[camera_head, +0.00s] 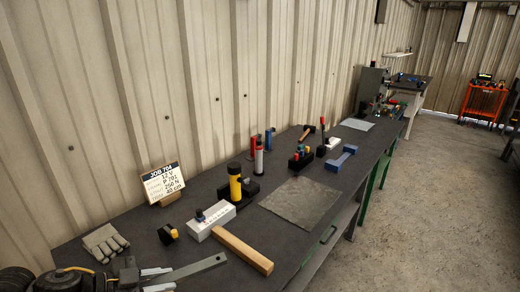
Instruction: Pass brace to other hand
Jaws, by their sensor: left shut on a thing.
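The brace, a flat grey bar (198,268), is at the bottom left in the head view. It reaches right from my left gripper (158,279), with a small mark or hole near its far end. My left gripper is shut on the bar's near end, between its two pale fingers. The bar appears above the front part of the dark bench; the exact gap cannot be told. My right gripper is not in view.
The dark bench (130,238) carries a wooden bar (243,250), a white box (210,222), a yellow-and-black cylinder (235,184), grey gloves (104,242), a job sign (163,184) and a blue piece (341,158). A grey mat (303,201) lies bare.

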